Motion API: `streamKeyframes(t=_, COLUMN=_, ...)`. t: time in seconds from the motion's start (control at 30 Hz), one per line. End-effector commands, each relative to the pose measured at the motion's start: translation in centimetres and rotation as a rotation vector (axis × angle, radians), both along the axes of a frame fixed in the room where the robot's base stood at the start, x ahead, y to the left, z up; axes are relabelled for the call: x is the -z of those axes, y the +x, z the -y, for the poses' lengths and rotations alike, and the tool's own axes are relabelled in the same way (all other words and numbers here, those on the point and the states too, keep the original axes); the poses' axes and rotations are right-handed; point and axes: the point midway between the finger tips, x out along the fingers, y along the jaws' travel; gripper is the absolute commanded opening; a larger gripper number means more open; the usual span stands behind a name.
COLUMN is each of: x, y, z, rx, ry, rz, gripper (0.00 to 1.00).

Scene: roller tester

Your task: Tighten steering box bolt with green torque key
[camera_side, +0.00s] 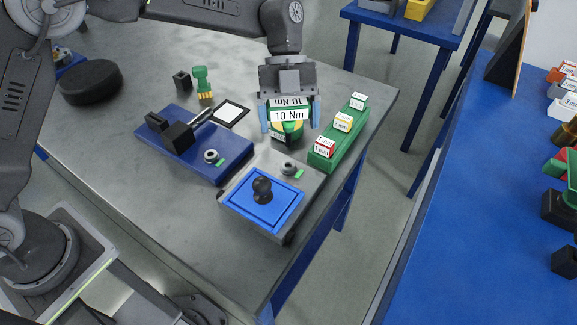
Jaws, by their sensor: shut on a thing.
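My gripper (290,118) points down with its blue-tipped fingers on either side of the green torque key (288,128), and is shut on it. I cannot tell whether key and bolt touch. A second round fitting (211,157) sits on the blue plate to the left. Which of these is the steering box is not marked legibly.
A green rack (340,140) with red, yellow and green labelled blocks stands close right of the gripper. A blue base with black parts (180,140), a green-and-yellow piece (203,82) and a black disc (91,82) lie left.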

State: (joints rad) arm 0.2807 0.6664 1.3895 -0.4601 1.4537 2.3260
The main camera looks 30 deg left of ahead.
Motion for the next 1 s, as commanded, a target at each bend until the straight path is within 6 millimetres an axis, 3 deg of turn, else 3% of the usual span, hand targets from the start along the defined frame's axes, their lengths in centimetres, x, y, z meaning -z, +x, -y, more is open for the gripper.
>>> streamKeyframes(t=0.1, x=-0.13, y=0.04, z=0.02, rx=-0.201, ry=0.000, rz=0.000, gripper=0.26)
streamKeyframes(t=0.2, x=-0.09, y=0.15, z=0.15, rx=-0.296, ry=-0.001, rz=0.001, gripper=0.26)
streamKeyframes(t=0.53, x=-0.09, y=0.20, z=0.20, rx=-0.333, ry=-0.001, rz=0.001, gripper=0.26)
streamKeyframes(t=0.8, x=-0.11, y=0.44, z=0.30, rx=-0.638, ry=-0.001, rz=0.001, gripper=0.26)
streamKeyframes(t=1.0, x=-0.06, y=0.50, z=0.32, rx=-0.654, ry=-0.001, rz=0.001, gripper=0.26)
